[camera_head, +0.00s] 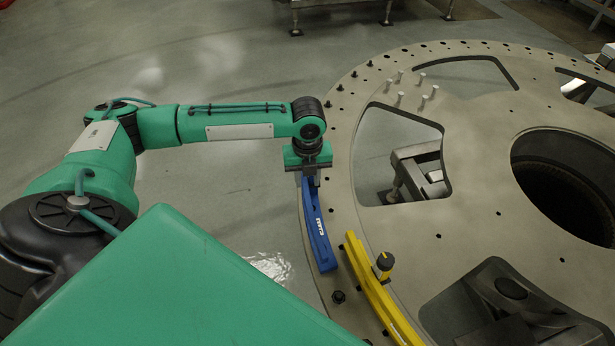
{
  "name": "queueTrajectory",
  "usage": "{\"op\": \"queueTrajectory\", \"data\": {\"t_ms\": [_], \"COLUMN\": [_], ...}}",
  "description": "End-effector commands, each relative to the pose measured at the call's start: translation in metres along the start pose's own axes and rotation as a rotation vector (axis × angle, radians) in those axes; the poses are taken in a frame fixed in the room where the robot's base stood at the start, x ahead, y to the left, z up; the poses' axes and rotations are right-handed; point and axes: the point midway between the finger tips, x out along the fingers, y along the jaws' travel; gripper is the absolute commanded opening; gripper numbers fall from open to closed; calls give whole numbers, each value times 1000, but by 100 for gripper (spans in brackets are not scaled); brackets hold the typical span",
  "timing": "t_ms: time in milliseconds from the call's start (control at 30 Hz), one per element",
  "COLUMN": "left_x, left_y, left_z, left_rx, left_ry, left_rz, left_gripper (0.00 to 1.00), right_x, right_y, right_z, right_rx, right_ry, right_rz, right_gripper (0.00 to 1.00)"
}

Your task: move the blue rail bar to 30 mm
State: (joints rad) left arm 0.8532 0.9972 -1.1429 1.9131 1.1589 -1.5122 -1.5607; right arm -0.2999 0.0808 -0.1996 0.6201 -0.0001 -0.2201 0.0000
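The blue rail bar (317,226) is a curved bar with white lettering. It lies along the left rim of the large grey turret plate (345,205). My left gripper (312,180) is at the bar's far end, pointing down over it. Its fingers are small and partly hidden by the gripper body, so I cannot tell whether they are closed on the bar. My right gripper is not in view. No 30 mm mark can be read at this size.
A yellow curved bar (378,292) with a black knob (384,262) lies on the plate, right of the blue bar. Several pegs (422,80) stand on the plate's far part. The plate has large cut-outs and a round central opening (570,185). The floor left of the plate is clear.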

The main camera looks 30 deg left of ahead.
Motion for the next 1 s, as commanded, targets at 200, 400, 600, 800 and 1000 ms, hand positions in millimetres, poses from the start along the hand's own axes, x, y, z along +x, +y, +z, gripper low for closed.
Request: {"op": "queueTrajectory", "data": {"t_ms": [200,400,600,800,1000], "left_x": [23,41,54,73,81], "left_y": [0,0,0,0,0], "left_z": [0,0,-1,0,0], "left_rx": [0,0,-1,-1,-1], "left_ry": [-1,-1,1,0,0], "left_rz": [0,0,0,1,-1], "left_gripper": [32,32,32,32,32], "right_x": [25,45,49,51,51], "right_y": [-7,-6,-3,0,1], "right_z": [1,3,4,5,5], "right_rx": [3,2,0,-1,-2], "right_ry": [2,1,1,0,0], "right_rz": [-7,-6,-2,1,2], "right_gripper": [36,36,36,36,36]}}
